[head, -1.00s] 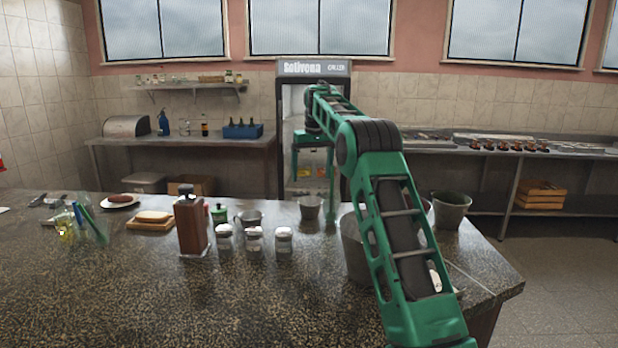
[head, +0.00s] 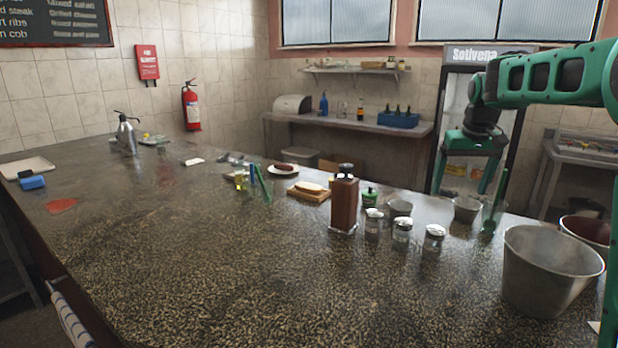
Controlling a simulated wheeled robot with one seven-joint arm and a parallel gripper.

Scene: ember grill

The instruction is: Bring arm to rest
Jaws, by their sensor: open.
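My green arm reaches in from the right edge of the head view, with its upper links level and its wrist bent down. My gripper (head: 465,207) hangs below the wrist, fingers pointing down and spread apart. Nothing shows held between them. A small metal cup (head: 466,213) appears between and below the fingers on the dark stone counter (head: 200,240). I cannot tell how far the fingertips are above the counter.
A large metal bucket (head: 545,285) stands at the counter's right, under my arm. A glass-door fridge (head: 470,95) is behind. The counter's left front is mostly clear.

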